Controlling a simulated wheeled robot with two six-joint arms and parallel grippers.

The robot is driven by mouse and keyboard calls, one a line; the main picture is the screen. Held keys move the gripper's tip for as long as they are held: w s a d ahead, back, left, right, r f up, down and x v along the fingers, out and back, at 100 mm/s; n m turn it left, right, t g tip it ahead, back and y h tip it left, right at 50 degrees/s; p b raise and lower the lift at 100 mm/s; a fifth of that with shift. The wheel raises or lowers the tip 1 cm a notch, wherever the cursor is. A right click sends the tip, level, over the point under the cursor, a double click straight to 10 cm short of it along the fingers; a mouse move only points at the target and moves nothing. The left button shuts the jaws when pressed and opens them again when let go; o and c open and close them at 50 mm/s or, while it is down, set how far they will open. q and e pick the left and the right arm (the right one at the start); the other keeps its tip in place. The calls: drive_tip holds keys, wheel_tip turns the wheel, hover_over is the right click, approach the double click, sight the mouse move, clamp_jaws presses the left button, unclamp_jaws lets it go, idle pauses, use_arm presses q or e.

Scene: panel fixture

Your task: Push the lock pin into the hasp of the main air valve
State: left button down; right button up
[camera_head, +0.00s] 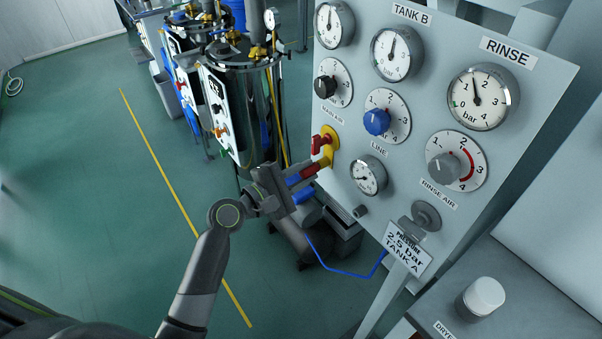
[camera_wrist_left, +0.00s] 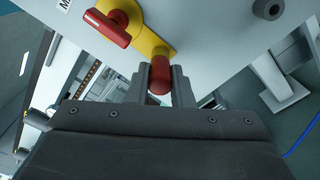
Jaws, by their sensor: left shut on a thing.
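The main air valve on the grey panel has a red handle (camera_head: 321,143) and a yellow hasp (camera_head: 332,148). Both also show in the left wrist view, the handle (camera_wrist_left: 107,28) at upper left and the hasp (camera_wrist_left: 148,42) beside it. My left gripper (camera_head: 297,181) is shut on the red lock pin (camera_head: 310,171) just below and left of the hasp. In the left wrist view the pin (camera_wrist_left: 160,76) sits between the fingers, its far end at the lower end of the hasp. I cannot tell how far it is in. My right gripper is out of view.
The panel carries several gauges, a black knob (camera_head: 325,87), a blue knob (camera_head: 376,121) and a grey knob (camera_head: 443,167). A pressure tag (camera_head: 407,250) hangs at the lower edge, near a blue cord (camera_head: 345,272). Tank equipment (camera_head: 232,105) stands behind. Floor at left is clear.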

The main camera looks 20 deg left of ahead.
use_arm(q)
drive_tip(key=shift+w+d, duration=0.15)
drive_tip(key=c, duration=1.2)
unclamp_jaws()
drive_tip(key=b+v, duration=0.2)
drive_tip(key=v, duration=1.5)
drive_tip(key=shift+b, duration=0.3)
